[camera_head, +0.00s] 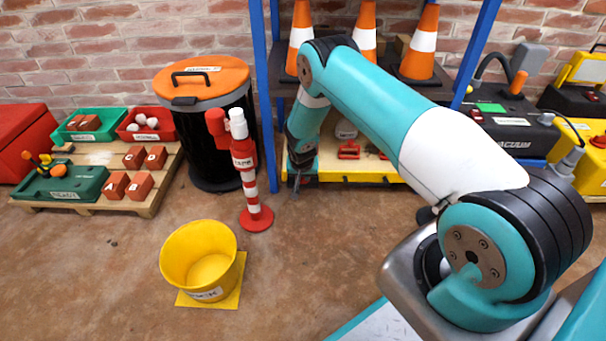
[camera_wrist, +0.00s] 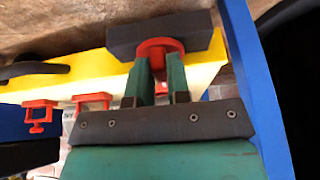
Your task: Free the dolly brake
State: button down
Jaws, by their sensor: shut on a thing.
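The yellow dolly (camera_head: 355,172) stands low under the blue shelf frame, and its yellow side (camera_wrist: 210,65) crosses the wrist view. A dark block (camera_wrist: 198,32) sits at its edge with a round red brake part (camera_wrist: 160,47) on it. My gripper (camera_wrist: 158,82) has its two green fingers closed around the red brake part, with a red strip showing between them. In the head view my gripper (camera_head: 297,180) is at the dolly's left end, beside the blue post. The brake is hidden there by my arm.
Blue shelf post (camera_wrist: 262,90) stands close beside my gripper. A red-and-white post (camera_head: 247,180), a black bin (camera_head: 215,135) and a yellow bucket (camera_head: 203,262) stand to the left. The floor in front is clear.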

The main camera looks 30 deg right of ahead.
jog(key=c, duration=1.4)
grip_release()
jog(key=shift+o, duration=0.2)
jog(key=p+v, duration=0.9)
jog(key=v, duration=0.8)
jog(key=shift+r, duration=0.25)
